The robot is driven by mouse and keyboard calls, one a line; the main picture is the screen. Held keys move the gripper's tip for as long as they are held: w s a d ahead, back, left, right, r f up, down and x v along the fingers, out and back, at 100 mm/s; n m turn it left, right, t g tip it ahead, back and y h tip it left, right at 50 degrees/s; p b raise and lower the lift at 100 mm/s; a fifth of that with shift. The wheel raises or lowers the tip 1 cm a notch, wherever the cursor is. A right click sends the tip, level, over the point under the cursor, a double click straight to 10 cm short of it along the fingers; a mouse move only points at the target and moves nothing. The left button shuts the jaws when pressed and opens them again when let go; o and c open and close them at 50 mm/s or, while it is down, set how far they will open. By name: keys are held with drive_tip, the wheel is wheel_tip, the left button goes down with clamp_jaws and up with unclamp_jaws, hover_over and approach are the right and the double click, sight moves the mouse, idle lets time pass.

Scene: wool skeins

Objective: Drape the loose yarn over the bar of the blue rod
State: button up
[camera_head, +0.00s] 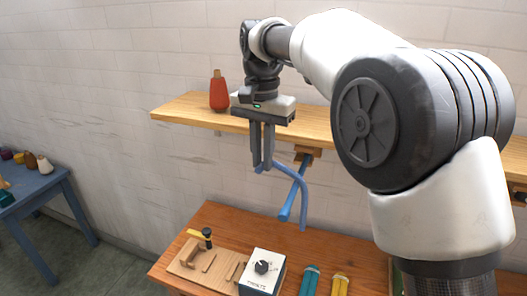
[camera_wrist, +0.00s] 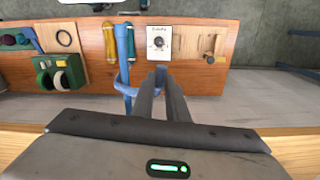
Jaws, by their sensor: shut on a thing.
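The loose yarn (camera_head: 304,200) is a blue-violet strand. One end is at my gripper's fingertips, and it arches right across the blue rod and hangs down beyond it. The blue rod (camera_head: 286,210) juts out and downward from a wooden bracket under the shelf. My gripper (camera_head: 262,166) points down, shut on the yarn, left of the rod. In the wrist view, the fingers (camera_wrist: 160,75) are right of the rod (camera_wrist: 122,45), and the yarn (camera_wrist: 131,91) crosses it near the fingertips. I cannot tell whether the yarn rests on the rod.
The wooden shelf (camera_head: 185,111) carries a red bottle-shaped thing (camera_head: 219,92). The bench (camera_head: 220,222) below holds a wooden board with a hammer (camera_head: 206,236), a white dial box (camera_head: 262,270), and teal (camera_head: 310,280) and yellow (camera_head: 340,285) bundles. A green two-wheeled device (camera_wrist: 60,74) also stands there.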

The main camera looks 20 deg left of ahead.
drive_tip(key=shift+f, duration=0.1)
wheel_tip(320, 180, down, 16)
drive_tip(key=d+b, duration=0.1)
drive_tip(key=b, duration=0.8)
drive_tip(key=shift+d+f, duration=0.2)
drive_tip(key=shift+d, duration=0.05)
idle(0.5)
drive_tip(key=o, duration=1.9)
drive_tip(key=shift+c, duration=0.2)
wheel_tip(320, 180, up, 6)
drive_tip(key=p, duration=0.5)
drive_tip(key=shift+f, duration=0.25)
drive_tip(key=shift+r, duration=0.1)
